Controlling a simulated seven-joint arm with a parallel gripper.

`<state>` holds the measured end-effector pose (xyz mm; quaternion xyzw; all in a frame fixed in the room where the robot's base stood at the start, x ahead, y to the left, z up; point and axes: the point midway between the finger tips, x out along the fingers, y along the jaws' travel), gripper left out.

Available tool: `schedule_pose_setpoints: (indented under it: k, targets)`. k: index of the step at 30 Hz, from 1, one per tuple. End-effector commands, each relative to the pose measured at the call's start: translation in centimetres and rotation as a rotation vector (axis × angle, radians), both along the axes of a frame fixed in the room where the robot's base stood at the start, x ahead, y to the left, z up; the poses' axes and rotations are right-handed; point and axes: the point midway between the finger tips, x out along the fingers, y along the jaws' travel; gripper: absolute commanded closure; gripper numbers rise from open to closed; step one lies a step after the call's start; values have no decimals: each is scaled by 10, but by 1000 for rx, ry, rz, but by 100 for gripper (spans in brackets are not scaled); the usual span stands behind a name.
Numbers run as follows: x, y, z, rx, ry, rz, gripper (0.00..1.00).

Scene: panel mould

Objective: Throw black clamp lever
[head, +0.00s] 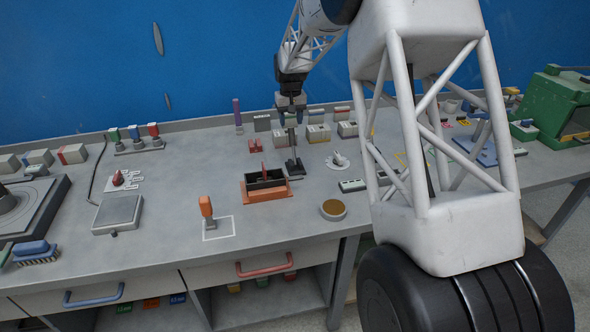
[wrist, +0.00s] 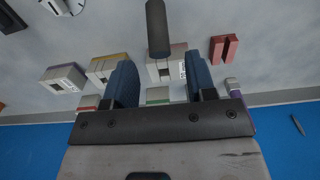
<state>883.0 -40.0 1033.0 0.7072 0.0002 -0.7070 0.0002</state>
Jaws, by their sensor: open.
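The black clamp lever (head: 291,140) stands upright on its dark base (head: 294,167) behind the orange-red mould box, in the middle of the bench. In the wrist view the lever shows as a dark grey rounded bar (wrist: 157,28) at the top. Its end lies in line with the gap between my fingers. My gripper (head: 291,106) is above the lever's upper end in the head view. In the wrist view my gripper (wrist: 160,72) has its two blue fingers well apart, with nothing held.
The orange-red box (head: 266,190) with a dark inside stands in front of the lever. A white clamp-like part (head: 338,160) is to its right.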

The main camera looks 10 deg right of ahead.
Motion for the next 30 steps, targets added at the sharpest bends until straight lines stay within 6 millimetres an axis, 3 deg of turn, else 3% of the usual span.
schedule_pose_setpoints:
  k: [18, 30]
  targets:
    - [0, 0, 43, 0, -1, 0, 49]
    - [0, 0, 47, 0, 0, 0, 49]
